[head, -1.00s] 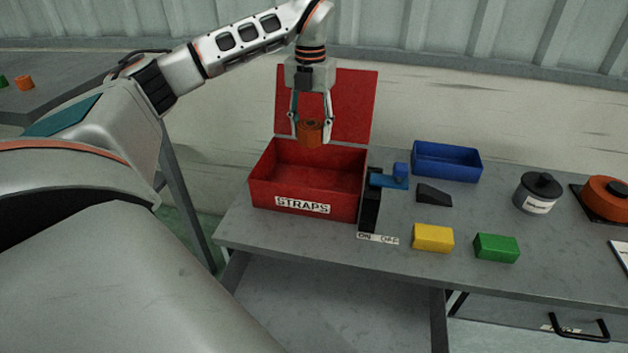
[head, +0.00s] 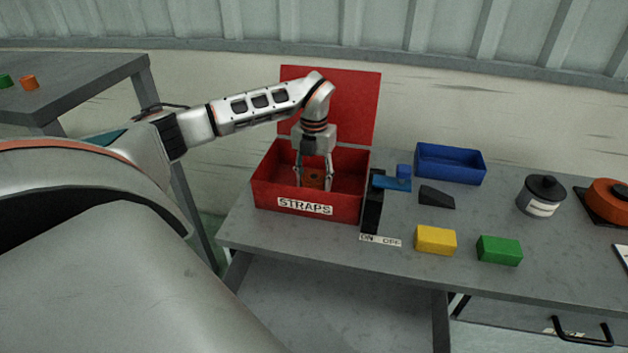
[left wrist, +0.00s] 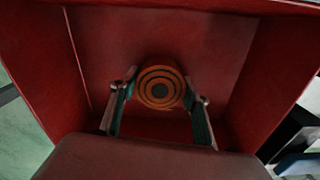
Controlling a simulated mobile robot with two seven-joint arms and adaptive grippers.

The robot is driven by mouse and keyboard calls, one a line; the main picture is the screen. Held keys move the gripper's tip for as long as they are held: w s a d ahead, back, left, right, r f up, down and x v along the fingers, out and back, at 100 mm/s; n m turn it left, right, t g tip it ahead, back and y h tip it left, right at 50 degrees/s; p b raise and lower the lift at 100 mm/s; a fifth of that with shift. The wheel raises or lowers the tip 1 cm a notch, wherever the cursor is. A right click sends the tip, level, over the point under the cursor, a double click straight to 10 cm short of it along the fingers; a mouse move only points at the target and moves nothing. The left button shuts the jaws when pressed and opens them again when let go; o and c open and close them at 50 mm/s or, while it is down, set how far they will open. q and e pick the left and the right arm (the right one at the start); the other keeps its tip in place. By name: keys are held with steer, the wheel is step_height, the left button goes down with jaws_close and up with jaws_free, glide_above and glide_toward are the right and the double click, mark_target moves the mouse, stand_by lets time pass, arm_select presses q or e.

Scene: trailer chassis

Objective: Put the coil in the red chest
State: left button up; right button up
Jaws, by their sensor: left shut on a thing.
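The red chest (head: 268,195) stands on the grey bench with its lid (head: 352,105) raised at the back and a STRAPS label on its front. The orange-brown coil (head: 314,178) is inside the chest's walls, between the fingers of my left gripper (head: 314,182). In the left wrist view the coil (left wrist: 160,88) shows its ringed end, with the red chest walls around it. My left gripper is shut on the coil. Whether the coil touches the chest floor I cannot tell. My right gripper is not in view.
Right of the chest are a black and blue switch device (head: 375,200), a black wedge (head: 436,197), a blue bin (head: 450,163), a yellow block (head: 435,240), a green block (head: 499,250) and a black-lidded canister (head: 540,196). A second table (head: 90,85) stands at the left.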

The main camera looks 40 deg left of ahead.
mark_target(314, 177)
arm_select(q)
steer(key=shift+f, duration=0.15)
steer(key=o, duration=1.2)
steer(key=shift+o, duration=0.2)
step_height(314, 177, up, 12)
